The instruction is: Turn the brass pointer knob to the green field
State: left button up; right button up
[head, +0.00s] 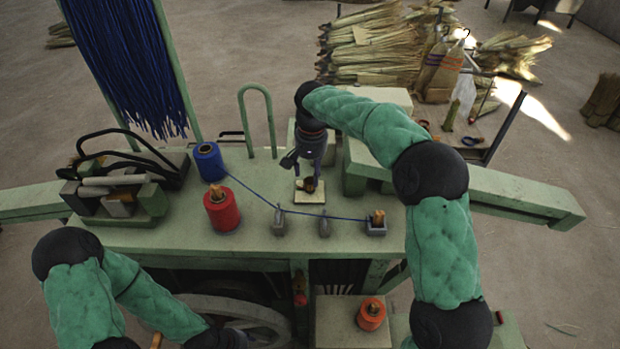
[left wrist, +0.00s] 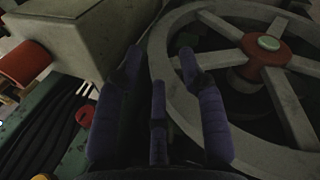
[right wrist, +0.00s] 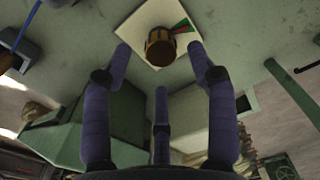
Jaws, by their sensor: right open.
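The brass pointer knob (right wrist: 160,47) shows in the right wrist view as a short round brown-and-brass piece on a pale square plate (right wrist: 134,27). A green and a red mark show on the plate beside the knob. In the head view the knob (head: 309,185) is small and dark on the plate (head: 312,198). My right gripper (right wrist: 160,53) is open, with its fingertips on either side of the knob and no clear contact. My left gripper (left wrist: 161,60) is open and empty near a large spoked wheel (left wrist: 160,75). Exactly where the pointer aims is hard to tell.
A blue spool (head: 208,162) and a red spool (head: 221,210) stand on the green bench (head: 160,238). A blue cord runs from the blue spool past small grey guides (head: 279,222) to a grey block (head: 376,229), just in front of the plate. Black-handled equipment (head: 115,190) is at left.

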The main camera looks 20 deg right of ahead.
aim_at(311, 181)
notch_tip(311, 181, up, 8)
dwell(0.7)
